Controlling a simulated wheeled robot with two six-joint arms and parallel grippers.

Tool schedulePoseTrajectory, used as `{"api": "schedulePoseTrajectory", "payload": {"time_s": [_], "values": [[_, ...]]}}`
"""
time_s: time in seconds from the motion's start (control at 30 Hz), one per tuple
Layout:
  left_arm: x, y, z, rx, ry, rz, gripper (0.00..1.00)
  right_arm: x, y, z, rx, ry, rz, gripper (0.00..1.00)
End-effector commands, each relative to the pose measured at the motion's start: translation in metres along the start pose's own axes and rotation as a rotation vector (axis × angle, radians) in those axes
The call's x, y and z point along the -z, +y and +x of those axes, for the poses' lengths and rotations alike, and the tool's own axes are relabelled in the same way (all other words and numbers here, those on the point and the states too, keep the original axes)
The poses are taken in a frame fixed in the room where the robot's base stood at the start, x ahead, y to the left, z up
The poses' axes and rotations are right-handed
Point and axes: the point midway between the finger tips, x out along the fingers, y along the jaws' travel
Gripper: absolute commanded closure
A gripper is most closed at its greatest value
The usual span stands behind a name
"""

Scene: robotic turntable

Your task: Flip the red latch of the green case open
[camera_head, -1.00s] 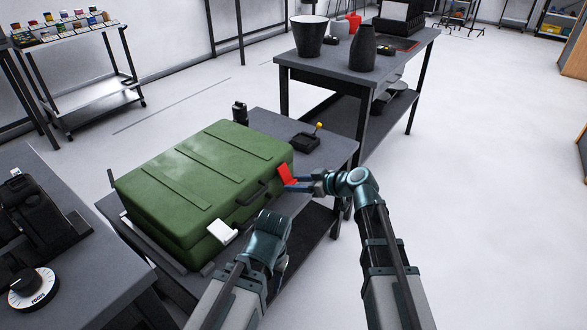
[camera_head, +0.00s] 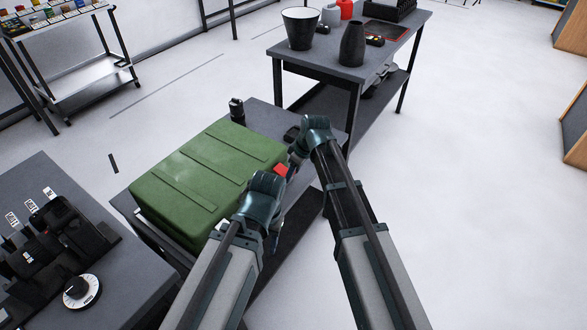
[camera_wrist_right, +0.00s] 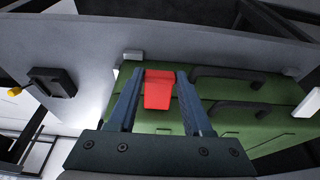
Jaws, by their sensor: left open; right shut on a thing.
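The green case (camera_head: 205,165) lies on a low grey table, its lid looking closed. The red latch (camera_head: 281,169) is on its front, near the right end, partly hidden by my arms. My right gripper (camera_wrist_right: 159,82) is shut on the red latch (camera_wrist_right: 159,90), one finger on each side in the right wrist view. In the head view its fingers are mostly hidden behind its wrist. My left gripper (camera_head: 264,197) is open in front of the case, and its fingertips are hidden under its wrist. A white latch (camera_wrist_right: 308,105) shows at the right edge of the wrist view.
Dark handles (camera_wrist_right: 240,74) show beside the red latch in the wrist view. A dark box with a yellow knob (camera_wrist_right: 50,86) stands on the low table beyond the case. A taller table (camera_head: 345,68) stands behind. A bench with a dial (camera_head: 80,290) is at lower left. Floor at right is clear.

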Motion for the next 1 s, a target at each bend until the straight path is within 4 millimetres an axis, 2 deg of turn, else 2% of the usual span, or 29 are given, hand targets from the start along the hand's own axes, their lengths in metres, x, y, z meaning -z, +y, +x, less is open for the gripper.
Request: {"api": "schedulePoseTrajectory", "payload": {"time_s": [0.2, 0.7, 0.73, 0.9, 1.0], "values": [[-0.0005, -0.0008, -0.0082, 0.000, 0.000, 0.000, 0.50, 0.0029, 0.0000, -0.0040, 0.001, -0.057, -0.002, 1.00], [-0.0005, -0.0009, -0.0092, 0.000, 0.000, 0.000, 0.50, 0.0030, -0.0005, -0.0042, 0.001, -0.071, -0.001, 1.00], [-0.0005, -0.0009, -0.0092, 0.000, 0.000, 0.000, 0.50, 0.0030, -0.0005, -0.0042, 0.001, -0.071, -0.001, 0.48], [-0.0005, -0.0009, -0.0093, 0.000, 0.000, 0.000, 0.50, 0.0029, -0.0004, -0.0043, 0.001, -0.070, -0.001, 0.20], [-0.0005, -0.0009, -0.0093, 0.000, 0.000, 0.000, 0.50, 0.0029, -0.0003, -0.0044, 0.001, -0.070, -0.001, 0.20]]}}
